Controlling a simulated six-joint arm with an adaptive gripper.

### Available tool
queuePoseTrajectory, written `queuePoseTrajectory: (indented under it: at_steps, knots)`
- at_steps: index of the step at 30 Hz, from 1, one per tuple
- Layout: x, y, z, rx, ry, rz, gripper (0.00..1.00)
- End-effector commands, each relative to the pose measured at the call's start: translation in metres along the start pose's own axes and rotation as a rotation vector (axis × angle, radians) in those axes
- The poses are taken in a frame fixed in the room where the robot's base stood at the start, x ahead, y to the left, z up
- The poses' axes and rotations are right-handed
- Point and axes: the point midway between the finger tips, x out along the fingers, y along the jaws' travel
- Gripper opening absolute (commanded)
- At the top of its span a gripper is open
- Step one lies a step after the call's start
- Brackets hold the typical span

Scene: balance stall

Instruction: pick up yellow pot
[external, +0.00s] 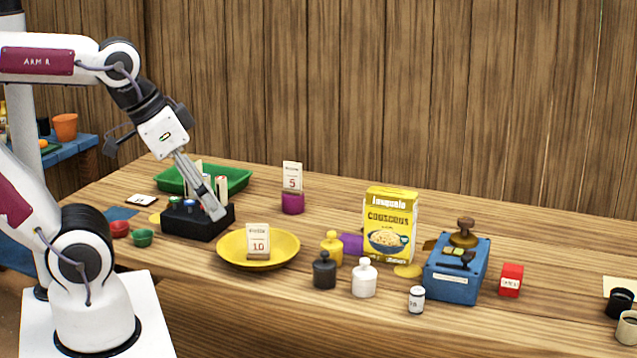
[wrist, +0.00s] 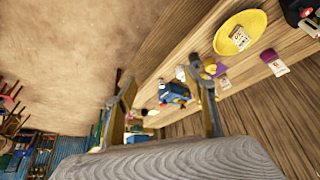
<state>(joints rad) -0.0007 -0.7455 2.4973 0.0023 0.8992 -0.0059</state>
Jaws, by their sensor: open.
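The yellow pot (external: 331,247) is a small knobbed pot standing upright on the wooden table in the external view. It stands behind a black pot (external: 324,270) and a white pot (external: 364,278), right of the yellow plate (external: 229,253). A small yellow shape beside a finger in the wrist view may be it, but it is too small to be sure. My gripper (external: 213,206) is open, with nothing seen between its fingers. It is over the black rack, left of the yellow pot and apart from it. The fingers (wrist: 163,78) frame distant table things in the wrist view.
A black rack (external: 190,224) with several upright items is beneath my gripper. A card stands on the plate. A purple block (external: 351,243) and a couscous box (external: 390,226) stand close to the yellow pot. A blue balance box (external: 455,275) is further right. The front table edge is mostly clear.

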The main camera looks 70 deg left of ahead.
Motion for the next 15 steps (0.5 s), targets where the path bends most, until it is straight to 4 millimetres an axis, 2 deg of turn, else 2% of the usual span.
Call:
queuePoseTrajectory:
  at_steps: [7, 15]
  knots:
    - [0.006, -0.008, -0.015, -0.057, -0.019, -0.026, 0.54]
    - [0.022, -0.026, -0.047, -0.182, -0.049, -0.084, 0.54]
